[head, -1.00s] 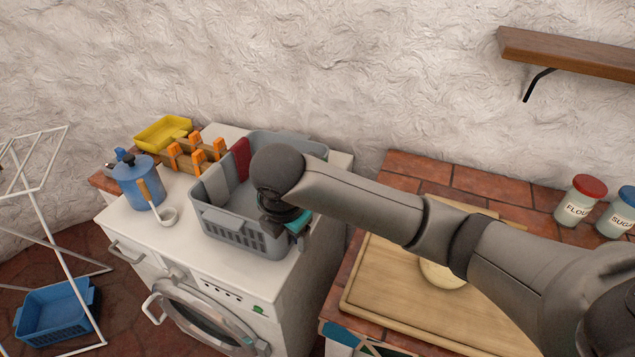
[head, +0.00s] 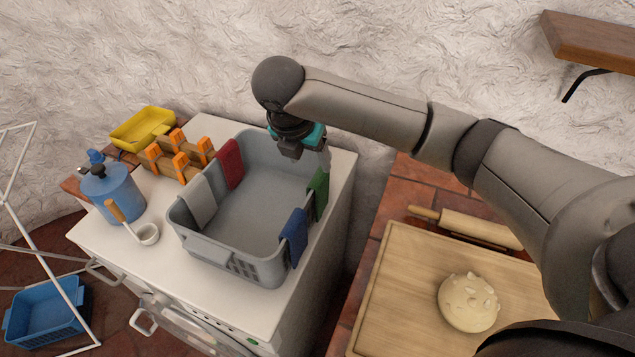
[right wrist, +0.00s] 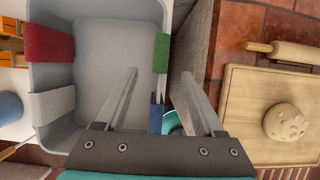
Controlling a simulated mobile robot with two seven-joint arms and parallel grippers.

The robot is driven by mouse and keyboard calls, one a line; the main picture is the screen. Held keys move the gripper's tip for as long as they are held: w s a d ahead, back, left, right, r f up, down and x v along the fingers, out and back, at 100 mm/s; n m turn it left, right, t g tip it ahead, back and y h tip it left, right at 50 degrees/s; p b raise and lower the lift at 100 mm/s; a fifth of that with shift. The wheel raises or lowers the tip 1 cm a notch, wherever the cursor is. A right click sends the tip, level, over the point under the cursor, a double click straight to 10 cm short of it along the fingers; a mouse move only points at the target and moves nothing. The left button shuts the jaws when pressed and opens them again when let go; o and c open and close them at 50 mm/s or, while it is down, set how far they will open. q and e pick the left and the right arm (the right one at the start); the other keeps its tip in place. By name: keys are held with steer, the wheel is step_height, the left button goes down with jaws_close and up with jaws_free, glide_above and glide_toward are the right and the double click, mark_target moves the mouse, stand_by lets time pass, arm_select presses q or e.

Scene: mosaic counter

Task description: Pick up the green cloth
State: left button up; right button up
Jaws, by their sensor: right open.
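The green cloth (head: 318,194) hangs over the right rim of the grey basket (head: 192,248), behind a blue cloth (head: 294,238). In the right wrist view the green cloth (right wrist: 161,53) lies over the basket's rim, ahead of the fingertips and between their lines. My right gripper (head: 312,160) is above the basket's far right corner, just above and behind the green cloth. It also shows in the right wrist view (right wrist: 160,72), open and empty, one finger over the basket's inside and one outside its rim. My left gripper is not in view.
A red cloth (head: 229,164) and a white cloth (head: 199,200) hang on the basket's left rim. The basket stands on a white washing machine (head: 325,235). A cutting board (head: 395,290) with dough (head: 468,302) and a rolling pin (head: 470,228) lie to the right.

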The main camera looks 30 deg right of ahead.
mark_target(317, 179)
steer(key=x, duration=0.3)
steer(key=shift+s+f+b, duration=0.3)
steer(key=x, duration=0.4)
steer(key=shift+w+d+f+b, duration=0.15)
steer(key=shift+f+b, duration=0.1)
steer(key=shift+b, duration=0.15)
steer(key=shift+x, duration=0.85)
steer(key=shift+b+x, duration=0.6)
steer(key=shift+x, duration=1.7)
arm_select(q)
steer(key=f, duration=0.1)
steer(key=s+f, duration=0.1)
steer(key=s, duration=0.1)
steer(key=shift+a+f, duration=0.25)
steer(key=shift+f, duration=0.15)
arm_select(e)
steer(key=shift+w+d+r, duration=0.1)
steer(key=shift+w+d, duration=0.05)
steer(key=shift+c, duration=0.2)
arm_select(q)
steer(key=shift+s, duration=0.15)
arm_select(e)
jaws_close()
